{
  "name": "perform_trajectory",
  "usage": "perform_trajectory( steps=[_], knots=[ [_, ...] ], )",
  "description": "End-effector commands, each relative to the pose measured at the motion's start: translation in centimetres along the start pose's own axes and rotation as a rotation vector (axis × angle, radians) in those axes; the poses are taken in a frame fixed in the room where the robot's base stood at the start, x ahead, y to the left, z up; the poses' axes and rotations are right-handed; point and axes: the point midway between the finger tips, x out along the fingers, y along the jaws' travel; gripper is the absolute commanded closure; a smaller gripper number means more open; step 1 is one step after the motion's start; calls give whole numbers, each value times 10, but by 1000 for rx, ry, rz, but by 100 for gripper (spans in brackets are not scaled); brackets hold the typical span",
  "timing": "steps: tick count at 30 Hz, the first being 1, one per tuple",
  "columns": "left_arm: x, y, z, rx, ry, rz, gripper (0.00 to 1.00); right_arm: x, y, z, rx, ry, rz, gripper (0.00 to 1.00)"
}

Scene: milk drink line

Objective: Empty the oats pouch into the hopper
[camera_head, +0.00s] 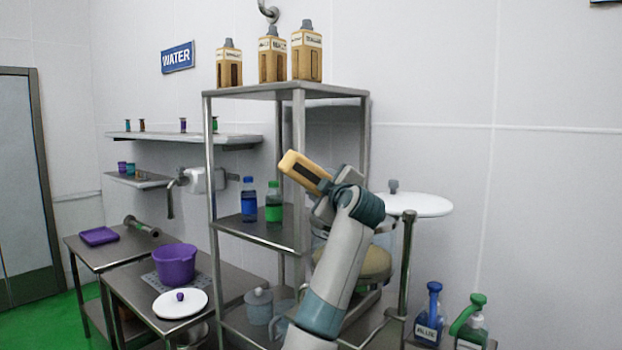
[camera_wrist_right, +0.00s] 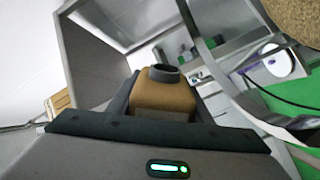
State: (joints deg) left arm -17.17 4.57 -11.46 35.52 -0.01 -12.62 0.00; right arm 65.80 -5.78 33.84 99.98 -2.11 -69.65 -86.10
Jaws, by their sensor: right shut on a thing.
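A tan pouch (camera_head: 300,168) with a dark side panel is held strongly tilted in my right gripper (camera_head: 325,184), high in front of the steel rack. Its plain end points up and left in the head view. The right wrist view shows the tan pouch (camera_wrist_right: 165,103) between the dark fingers (camera_wrist_right: 160,112), with a dark round spout facing the camera. A round vessel with a tan top (camera_head: 368,262), which may be the hopper, stands below and to the right, partly hidden by my arm. No stream of oats is visible. My left gripper is out of view.
The steel rack (camera_head: 262,91) carries several similar pouches on top and blue and green bottles (camera_head: 249,205) lower. A white round lid (camera_head: 418,205) sits at the right. A purple pot (camera_head: 175,263) and a white lid (camera_head: 180,303) are on the left table.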

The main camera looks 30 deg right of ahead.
Motion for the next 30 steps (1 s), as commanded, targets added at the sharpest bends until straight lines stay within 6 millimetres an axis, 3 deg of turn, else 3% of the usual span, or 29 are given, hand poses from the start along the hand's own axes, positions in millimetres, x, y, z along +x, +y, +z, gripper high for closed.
perform_trajectory(
  steps=[20, 30],
  knots=[
    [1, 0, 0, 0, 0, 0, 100, 0, 1, 0, -16, 0, 1, 96],
    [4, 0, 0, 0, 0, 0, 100, 0, 5, -2, -186, -2, 0, 96]
  ],
)
